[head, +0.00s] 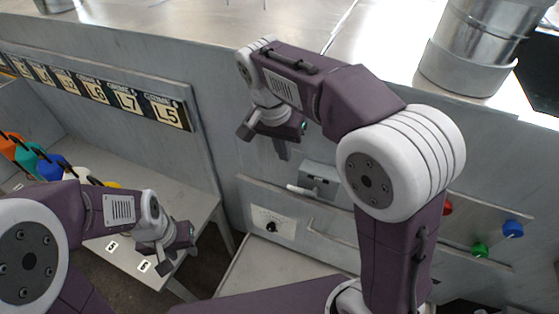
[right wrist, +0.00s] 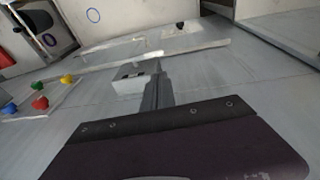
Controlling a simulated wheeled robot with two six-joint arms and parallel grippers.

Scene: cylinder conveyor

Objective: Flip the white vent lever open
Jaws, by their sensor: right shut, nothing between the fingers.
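The white vent lever (head: 298,190) sticks out to the left from a small grey box (head: 318,177) on the machine's grey front. My right gripper (head: 270,140) is above and left of the lever in the head view, apart from it, with its fingers together and empty. In the right wrist view, the shut fingers (right wrist: 154,92) point toward the panel beside the grey box (right wrist: 128,80); I cannot make out the lever clearly there. My left gripper (head: 178,246) hangs low at the left over the bench, far from the lever; its finger opening is unclear.
A dial plate (head: 272,226) sits below the lever. Red (head: 447,208), green (head: 480,250) and blue (head: 513,228) knobs are on the right. A rail runs along the panel. A metal cylinder (head: 465,66) stands on top. Coloured items line the left bench.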

